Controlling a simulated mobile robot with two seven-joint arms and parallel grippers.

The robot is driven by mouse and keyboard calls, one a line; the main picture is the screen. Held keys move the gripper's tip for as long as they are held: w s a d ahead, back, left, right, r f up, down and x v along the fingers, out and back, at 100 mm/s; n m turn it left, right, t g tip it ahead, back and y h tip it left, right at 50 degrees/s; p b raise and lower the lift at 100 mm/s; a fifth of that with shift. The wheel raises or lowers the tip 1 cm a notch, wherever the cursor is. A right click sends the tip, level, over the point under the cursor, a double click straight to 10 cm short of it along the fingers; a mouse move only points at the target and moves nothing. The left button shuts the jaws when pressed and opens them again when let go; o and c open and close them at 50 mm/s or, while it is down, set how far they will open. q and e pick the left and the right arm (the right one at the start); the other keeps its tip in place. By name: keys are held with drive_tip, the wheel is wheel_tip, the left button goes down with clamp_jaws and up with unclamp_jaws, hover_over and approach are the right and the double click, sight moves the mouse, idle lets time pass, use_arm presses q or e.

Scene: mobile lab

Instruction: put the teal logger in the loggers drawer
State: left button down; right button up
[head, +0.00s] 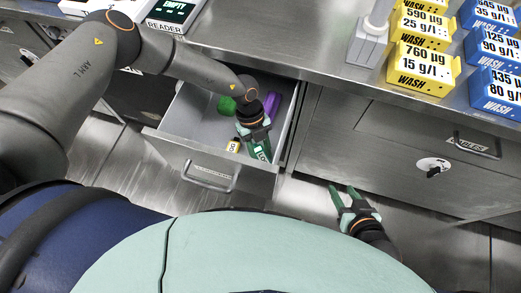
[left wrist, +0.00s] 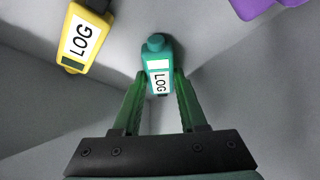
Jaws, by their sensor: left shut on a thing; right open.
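The teal logger (left wrist: 156,62) has a white LOG label and sits between the fingertips of my left gripper (left wrist: 158,88) in the left wrist view. The left gripper is shut on it. In the head view my left gripper (head: 260,148) reaches down into the open drawer (head: 172,152), whose front label is too small to read. The logger is mostly hidden by the gripper there. Whether it touches the drawer floor I cannot tell. My right gripper (head: 345,198) is open and empty, low in front of the cabinet.
The drawer also holds a yellow logger (left wrist: 82,38), a purple item (head: 271,104) and a green item (head: 226,105). The yellow one lies left of the teal logger in the wrist view. A closed drawer (head: 420,130) is at right. Yellow and blue wash boxes (head: 425,70) stand on the counter.

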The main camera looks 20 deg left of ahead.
sight(257, 148)
use_arm(q)
drive_tip(key=shift+c, duration=2.3)
unclamp_jaws()
use_arm(e)
drive_tip(key=shift+s+d+f, duration=0.1)
drive_tip(key=shift+f, duration=0.1)
use_arm(q)
drive_tip(key=p+v, duration=0.2)
drive_tip(key=v, duration=0.4)
drive_tip(key=shift+w+a+r, duration=0.1)
drive_tip(key=shift+w+r, duration=0.05)
drive_tip(key=shift+r, duration=0.15)
drive_tip(key=shift+w+a+r, duration=0.1)
drive_tip(key=shift+a+r, duration=0.05)
drive_tip(key=shift+r, duration=0.3)
use_arm(e)
drive_tip(key=shift+a+r, duration=0.3)
drive_tip(key=shift+r, duration=0.45)
